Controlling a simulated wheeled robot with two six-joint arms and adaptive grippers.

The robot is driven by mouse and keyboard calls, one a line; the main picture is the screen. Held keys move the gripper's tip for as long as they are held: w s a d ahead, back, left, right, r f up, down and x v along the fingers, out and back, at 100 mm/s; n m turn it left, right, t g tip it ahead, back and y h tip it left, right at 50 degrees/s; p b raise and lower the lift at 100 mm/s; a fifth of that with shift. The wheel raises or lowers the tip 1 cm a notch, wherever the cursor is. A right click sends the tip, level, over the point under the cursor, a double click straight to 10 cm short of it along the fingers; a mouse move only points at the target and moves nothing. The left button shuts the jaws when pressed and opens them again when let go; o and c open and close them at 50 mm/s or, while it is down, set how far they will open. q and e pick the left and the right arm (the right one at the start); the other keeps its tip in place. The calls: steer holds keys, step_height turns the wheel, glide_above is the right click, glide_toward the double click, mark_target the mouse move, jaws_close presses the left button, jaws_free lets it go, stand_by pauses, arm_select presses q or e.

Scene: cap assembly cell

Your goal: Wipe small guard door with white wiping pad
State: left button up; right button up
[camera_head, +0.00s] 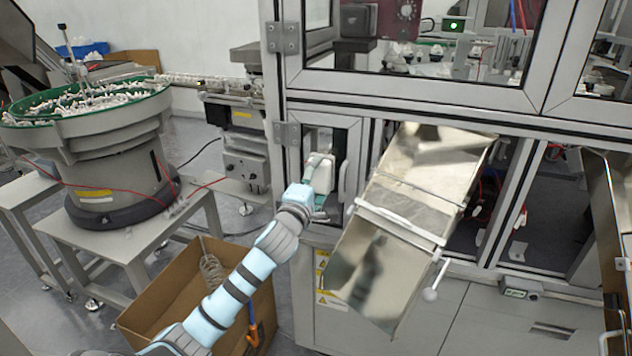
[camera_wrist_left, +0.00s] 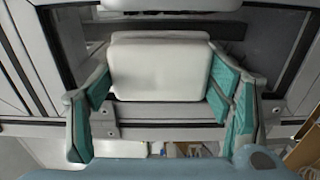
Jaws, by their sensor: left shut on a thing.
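The white wiping pad (camera_wrist_left: 160,72) is a thick rounded block between the teal finger pads of my left gripper in the left wrist view. My left gripper (camera_head: 318,185) is shut on the pad, in front of the small guard door (camera_head: 355,140) in the head view. The door is a narrow grey-framed panel with a clear pane, low on the machine's left side. The pad is up close to the pane; whether it touches cannot be told. The gripper and arm hide part of the door. My right gripper is not in view.
A tilted metal chute (camera_head: 425,165) stands right of the door, close to my left arm. A cardboard box (camera_head: 150,325) is on the floor below the arm. A bowl feeder (camera_head: 100,140) on a table stands left. Larger guard doors are above and to the right.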

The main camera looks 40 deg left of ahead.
arm_select(q)
steer(key=shift+r+p, duration=2.75)
steer(key=shift+r, duration=0.6)
steer(key=shift+w+f, duration=0.1)
steer(key=shift+c, duration=0.5)
step_height(320, 180, down, 9)
steer(key=b, duration=0.8)
steer(key=v, duration=0.9)
steer(key=shift+p, duration=0.35)
steer(key=shift+a, duration=0.1)
